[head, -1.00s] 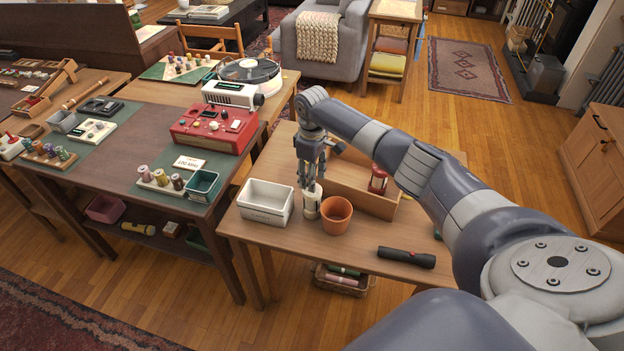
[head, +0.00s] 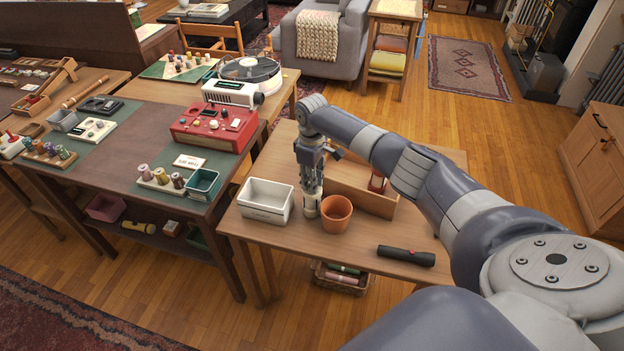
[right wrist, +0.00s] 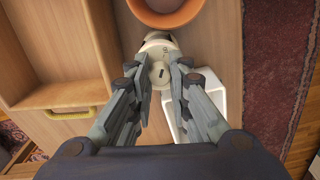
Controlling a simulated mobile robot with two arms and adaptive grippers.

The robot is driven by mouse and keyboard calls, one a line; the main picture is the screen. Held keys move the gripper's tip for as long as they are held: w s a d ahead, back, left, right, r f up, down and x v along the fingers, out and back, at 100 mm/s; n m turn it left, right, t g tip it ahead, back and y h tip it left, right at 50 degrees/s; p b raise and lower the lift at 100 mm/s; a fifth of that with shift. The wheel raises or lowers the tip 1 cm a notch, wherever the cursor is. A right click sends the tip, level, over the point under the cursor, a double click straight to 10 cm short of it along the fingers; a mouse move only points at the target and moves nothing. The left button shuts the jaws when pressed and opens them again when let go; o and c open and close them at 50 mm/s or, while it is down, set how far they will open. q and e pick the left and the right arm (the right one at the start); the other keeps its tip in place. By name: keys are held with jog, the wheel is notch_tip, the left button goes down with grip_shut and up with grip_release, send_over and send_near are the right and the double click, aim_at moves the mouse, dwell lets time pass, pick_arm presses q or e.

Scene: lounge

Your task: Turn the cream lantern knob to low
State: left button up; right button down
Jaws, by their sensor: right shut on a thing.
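The cream lantern (head: 311,207) stands upright on the wooden table (head: 300,243), between a white bin and a terracotta pot. My right gripper (head: 311,192) points straight down over its top, and its fingers hide the upper part. In the right wrist view the lantern's round top (right wrist: 158,45) shows between the fingers. A round cream knob with a dark slot (right wrist: 161,73) sits between the fingertips of my right gripper (right wrist: 161,78), which are shut on it. I cannot read the markings near the knob. My left gripper is not in view.
The white bin (head: 265,215) is close on the left and the terracotta pot (head: 336,226) close on the right. A wooden tray (head: 378,207) with a red lantern (head: 377,181) lies behind. A black flashlight (head: 406,257) lies near the front edge.

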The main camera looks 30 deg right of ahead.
jog(key=shift+r+m+p, duration=0.15)
jog(key=shift+m+p, duration=0.8)
jog(key=shift+m, duration=0.05)
jog(key=m+p, duration=0.2)
jog(key=m, duration=0.1)
jog(key=shift+p, duration=0.3)
jog(key=m+p, duration=0.1)
jog(key=m, duration=0.3)
jog(key=shift+p, duration=0.4)
jog(key=shift+m+p, duration=0.5)
jog(key=shift+m, duration=1)
jog(key=c, duration=1.4)
grip_release()
jog(key=shift+c, duration=0.2)
